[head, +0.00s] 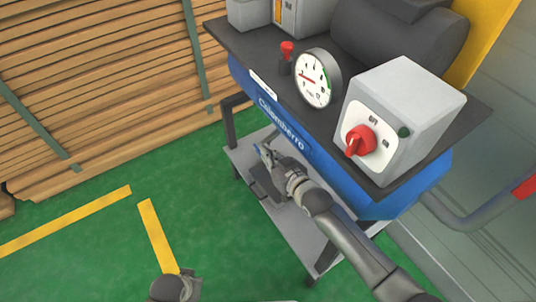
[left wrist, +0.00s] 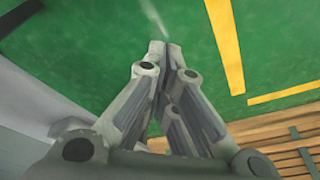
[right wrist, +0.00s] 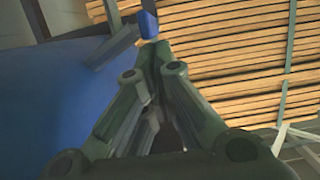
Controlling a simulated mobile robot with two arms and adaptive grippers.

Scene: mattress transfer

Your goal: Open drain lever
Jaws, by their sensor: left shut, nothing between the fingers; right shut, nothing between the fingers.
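The drain lever seems to be the small blue piece (right wrist: 147,23) just beyond my right fingertips in the right wrist view, close to a grey pipe under the blue tank (right wrist: 50,105). In the head view a small blue bit (head: 257,148) shows at the tip of my right gripper (head: 265,160), below the tank's front edge. My right gripper is shut and empty; whether it touches the lever I cannot tell. My left gripper (left wrist: 165,48) is shut and empty over the green floor, away from the machine. In the head view only part of my left arm shows, at the bottom edge.
The compressor top carries a red valve knob (head: 287,47), a round gauge (head: 317,78) and a grey switch box (head: 405,110) with a red dial. A grey shelf (head: 300,245) lies under the tank. Stacked planks (head: 90,90) stand at left. The green floor (head: 80,265) is clear.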

